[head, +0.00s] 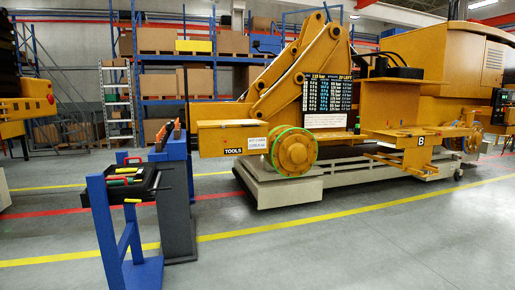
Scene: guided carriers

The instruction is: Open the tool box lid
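A yellow tool box (218,139) labelled "TOOLS" shows in the middle left of the head view, on the front of the yellow machine. Its top lid (226,123) looks flat and closed. A white paper label is on the machine beside it. Neither of my grippers is in view.
A blue stand with a black tool tray (134,188) stands at front left. A dark grey and blue rack (176,200) stands between it and the tool box. A machine wheel (295,152) sits right of the box. Open grey floor (370,240) lies at front right.

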